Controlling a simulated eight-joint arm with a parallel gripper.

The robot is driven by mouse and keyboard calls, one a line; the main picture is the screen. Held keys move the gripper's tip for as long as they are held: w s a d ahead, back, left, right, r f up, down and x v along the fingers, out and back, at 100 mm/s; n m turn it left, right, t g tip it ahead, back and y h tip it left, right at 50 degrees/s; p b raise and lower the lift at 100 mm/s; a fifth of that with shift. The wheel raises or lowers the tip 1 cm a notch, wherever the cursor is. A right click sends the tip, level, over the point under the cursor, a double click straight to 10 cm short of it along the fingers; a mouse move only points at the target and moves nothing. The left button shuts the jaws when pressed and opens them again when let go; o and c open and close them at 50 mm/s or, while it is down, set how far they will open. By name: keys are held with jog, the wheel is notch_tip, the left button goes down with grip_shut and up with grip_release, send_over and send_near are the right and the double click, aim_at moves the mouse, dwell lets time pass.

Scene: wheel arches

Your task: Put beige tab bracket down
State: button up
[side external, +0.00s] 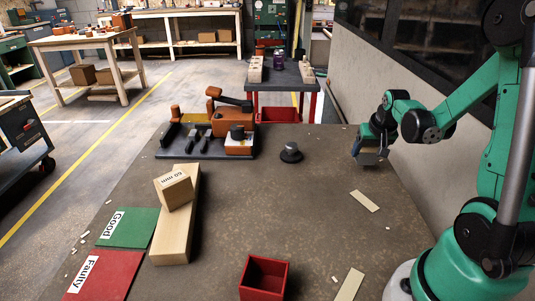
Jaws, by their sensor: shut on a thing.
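My gripper (369,157) is at the right side of the brown table, pointing down above its surface and near the wall. It is shut on a small piece, which I take to be the beige tab bracket; the fingers and shade hide most of it, and its shape is hard to make out. A gap seems to remain between the gripper and the tabletop. A flat beige strip (364,201) lies on the table below and in front of the gripper. Another beige strip (350,285) lies near the front edge.
A green Good mat (128,229) and red Faulty mat (104,276) lie at left. A 60 mm block (173,189) rests on a long wooden block (174,238). A red bin (264,279), dark knob (290,153) and orange fixture (228,123) stand around; the table's middle is clear.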

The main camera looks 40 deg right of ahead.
jog(key=shift+f, duration=1.2)
jog(key=shift+f, duration=0.1)
jog(key=o, duration=1.4)
jog(key=shift+c, duration=0.2)
jog(key=v, duration=1.2)
jog(key=w+a+n+t+y, duration=0.1)
jog(key=a+n, duration=0.3)
jog(key=a, duration=0.6)
jog(key=w+a+r+n+t+y, duration=0.1)
jog(key=a+n, duration=0.4)
jog(key=a, duration=0.5)
jog(key=shift+w+a+t+y, duration=0.35)
jog(key=shift+w+t+y, duration=0.25)
jog(key=shift+w+t, duration=0.35)
jog(key=shift+s, duration=0.1)
